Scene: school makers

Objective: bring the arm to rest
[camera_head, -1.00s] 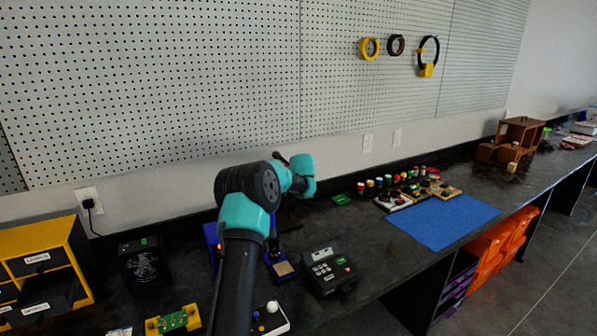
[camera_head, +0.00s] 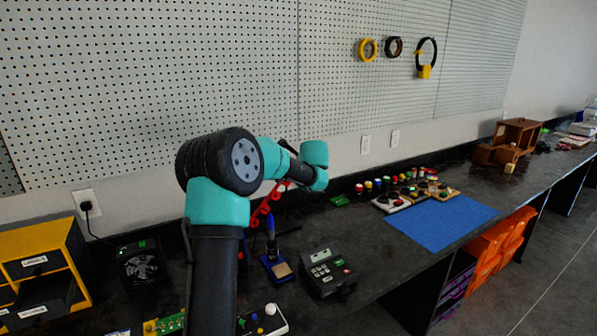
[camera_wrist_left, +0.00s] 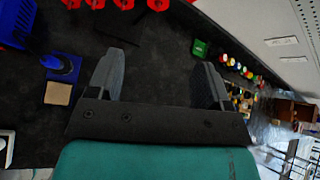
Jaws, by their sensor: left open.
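My left gripper (camera_wrist_left: 158,72) shows in the left wrist view with its two grey fingers wide apart and nothing between them. Dark bench top lies beyond the fingers. In the head view my left arm (camera_head: 213,265) rises from the bottom middle and bends to the right, its teal wrist end (camera_head: 314,152) raised in front of the wall. The fingers cannot be made out there. My right gripper is not in view.
A blue mat (camera_head: 440,222) lies bare to the right. A yellow drawer unit (camera_head: 75,245) stands at left.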

